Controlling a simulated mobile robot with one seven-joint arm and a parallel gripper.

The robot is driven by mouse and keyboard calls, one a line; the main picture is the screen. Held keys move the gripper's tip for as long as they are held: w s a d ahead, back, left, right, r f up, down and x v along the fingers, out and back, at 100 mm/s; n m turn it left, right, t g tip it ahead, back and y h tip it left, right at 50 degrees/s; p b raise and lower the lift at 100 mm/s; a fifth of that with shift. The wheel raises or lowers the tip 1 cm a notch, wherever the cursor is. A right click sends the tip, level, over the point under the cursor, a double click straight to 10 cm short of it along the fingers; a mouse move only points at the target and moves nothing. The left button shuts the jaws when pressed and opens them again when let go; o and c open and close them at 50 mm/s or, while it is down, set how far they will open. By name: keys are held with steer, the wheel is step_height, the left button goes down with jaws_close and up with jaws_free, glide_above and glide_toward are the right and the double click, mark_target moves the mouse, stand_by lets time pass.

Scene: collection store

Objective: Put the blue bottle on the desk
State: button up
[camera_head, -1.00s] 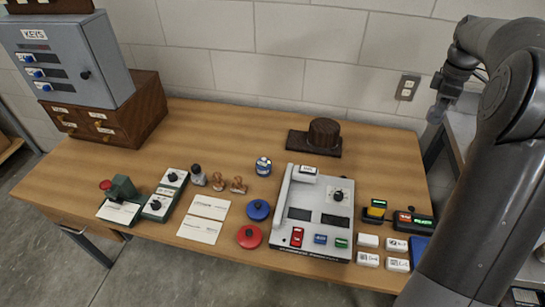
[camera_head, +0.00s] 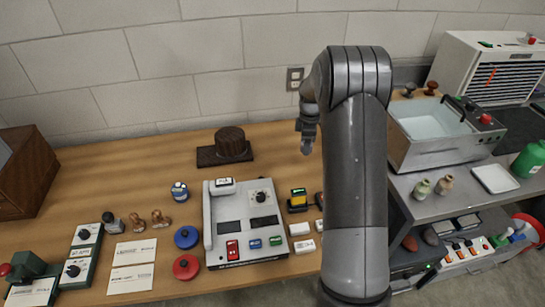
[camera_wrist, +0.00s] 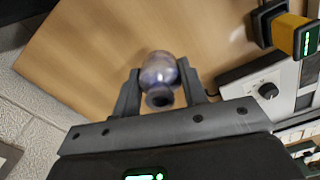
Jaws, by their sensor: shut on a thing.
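In the wrist view my gripper (camera_wrist: 162,93) is shut on the blue bottle (camera_wrist: 159,74), a small rounded glassy bottle with a dark mouth facing the camera. The bottle is between the two fingers, with the wooden desk (camera_wrist: 110,45) behind it. In the head view the desk (camera_head: 110,165) runs along the wall, and my arm stands in front of its right end. The bottle cannot be made out there; my arm's end is seen in part over the desk's back right area. Whether the bottle touches the desk I cannot tell.
A grey telephone-like console (camera_head: 243,222) stands mid-desk, with a dark round block (camera_head: 230,143) behind it. A blue-labelled tin (camera_head: 180,191) and red disc (camera_head: 186,267) lie left. A metal basin (camera_head: 432,130) stands on the right counter.

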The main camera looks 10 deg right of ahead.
glide_above(283, 162)
step_height(283, 162, down, 5)
steer(key=shift+s+f, duration=0.1)
steer(key=shift+f, duration=1.95)
steer(key=shift+f, duration=0.1)
steer(key=o, duration=1)
steer(key=shift+o, duration=0.2)
